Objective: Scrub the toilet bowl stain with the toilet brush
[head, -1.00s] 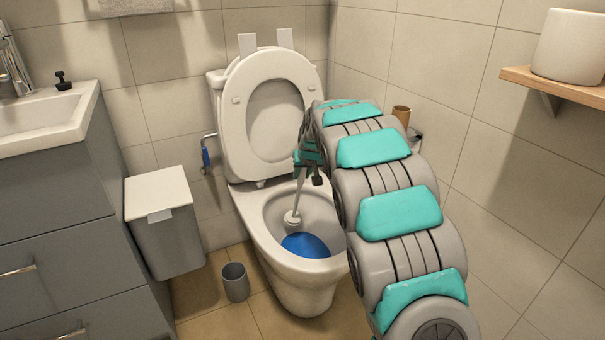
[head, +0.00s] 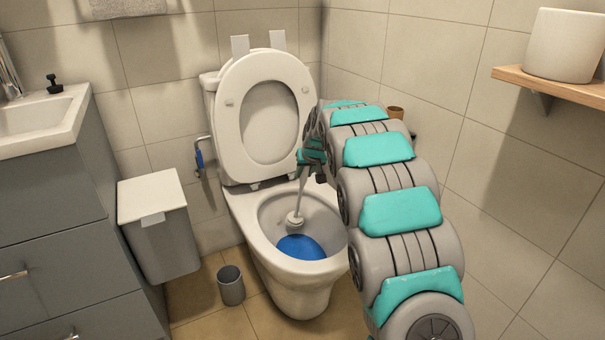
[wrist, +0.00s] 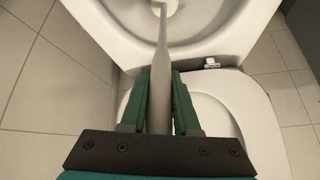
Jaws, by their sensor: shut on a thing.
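The toilet bowl (head: 262,228) stands open with its lid and seat raised, and blue water (head: 301,247) lies at its bottom. My gripper (wrist: 160,95) is shut on the handle of the toilet brush (wrist: 163,50). In the head view the brush (head: 298,203) hangs down into the bowl. Its white head (head: 295,219) is at the bowl's inner back wall, just above the water; whether it touches the wall I cannot tell. My arm hides the bowl's right side. No stain can be made out.
A grey bin (head: 165,247) with a white lid stands left of the toilet. A small grey cup-like holder (head: 231,286) is on the floor. A vanity (head: 60,230) is at left, and a wooden shelf (head: 550,86) is on the right wall.

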